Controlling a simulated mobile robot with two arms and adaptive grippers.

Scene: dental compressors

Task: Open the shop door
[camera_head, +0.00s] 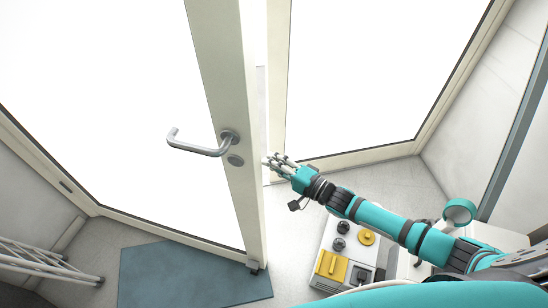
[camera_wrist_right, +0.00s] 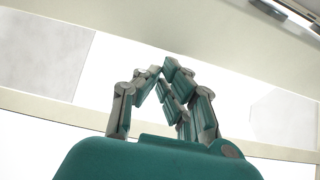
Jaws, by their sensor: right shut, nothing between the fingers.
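The shop door (camera_head: 222,75) is a pale-framed leaf with a bright white pane, and it stands ajar with a gap between its edge and the fixed frame at right. Its silver lever handle (camera_head: 196,148) sits on the near face, with a round lock below it. My right gripper (camera_head: 272,161) is shut and empty, at the gap just right of the leaf's edge. I cannot tell whether its fingertips touch the edge. In the right wrist view my fingers (camera_wrist_right: 166,75) come together in front of a pale frame bar. My left gripper is not in view.
A fixed glazed panel's frame (camera_head: 372,155) stands right of the gap. A blue-grey mat (camera_head: 185,278) lies on the floor below the door. A metal rack (camera_head: 45,262) is at lower left.

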